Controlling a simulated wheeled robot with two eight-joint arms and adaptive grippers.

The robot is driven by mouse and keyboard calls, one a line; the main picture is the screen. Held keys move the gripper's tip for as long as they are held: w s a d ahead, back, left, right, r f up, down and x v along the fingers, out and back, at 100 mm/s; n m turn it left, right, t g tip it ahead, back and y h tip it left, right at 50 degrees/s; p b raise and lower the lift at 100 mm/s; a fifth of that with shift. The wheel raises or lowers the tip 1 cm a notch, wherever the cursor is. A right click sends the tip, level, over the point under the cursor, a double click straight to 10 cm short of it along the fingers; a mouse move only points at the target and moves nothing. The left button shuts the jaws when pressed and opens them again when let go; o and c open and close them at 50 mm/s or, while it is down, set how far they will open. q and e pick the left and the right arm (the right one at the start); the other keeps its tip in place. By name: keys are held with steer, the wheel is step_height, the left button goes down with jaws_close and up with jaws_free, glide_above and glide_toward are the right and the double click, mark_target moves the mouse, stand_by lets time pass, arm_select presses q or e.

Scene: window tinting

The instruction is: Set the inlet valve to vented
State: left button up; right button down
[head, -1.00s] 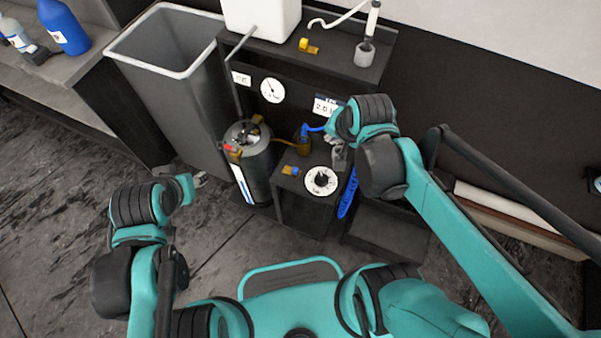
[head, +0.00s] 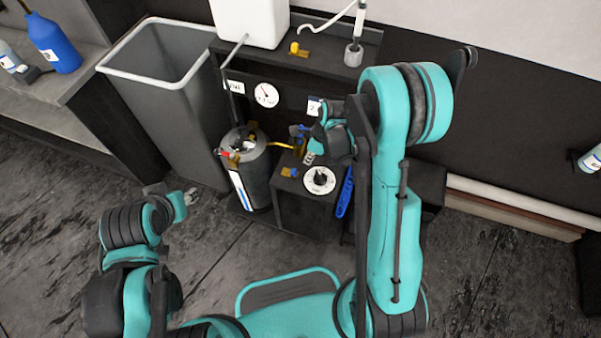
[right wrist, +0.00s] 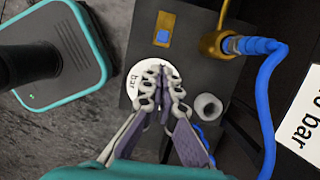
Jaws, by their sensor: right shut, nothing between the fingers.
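A small black stand (head: 304,206) carries a brass fitting with a blue end (right wrist: 163,35), a white dial with a black centre (head: 319,180), and a taller brass fitting (right wrist: 213,43) with a blue hose. No label marks the inlet valve, so I cannot tell for sure which fitting it is. My right gripper (head: 309,157) is shut and empty above the stand. In the right wrist view its fingertips (right wrist: 163,78) cover part of the dial, which reads "bar"; contact cannot be told. My left gripper (head: 190,196) hangs over the floor at the left; its opening is unclear.
A dark pressure tank (head: 250,178) stands left of the stand, with a grey bin (head: 165,45) beyond it. A gauge (head: 265,95) is on the panel behind. A yellow fitting (head: 295,48) and a white container (head: 250,20) are on the shelf above. Blue hose hangs at right.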

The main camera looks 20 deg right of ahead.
mark_target(294, 172)
steer(key=shift+f, duration=0.2)
steer(key=b+x, duration=0.4)
steer(key=x, duration=0.6)
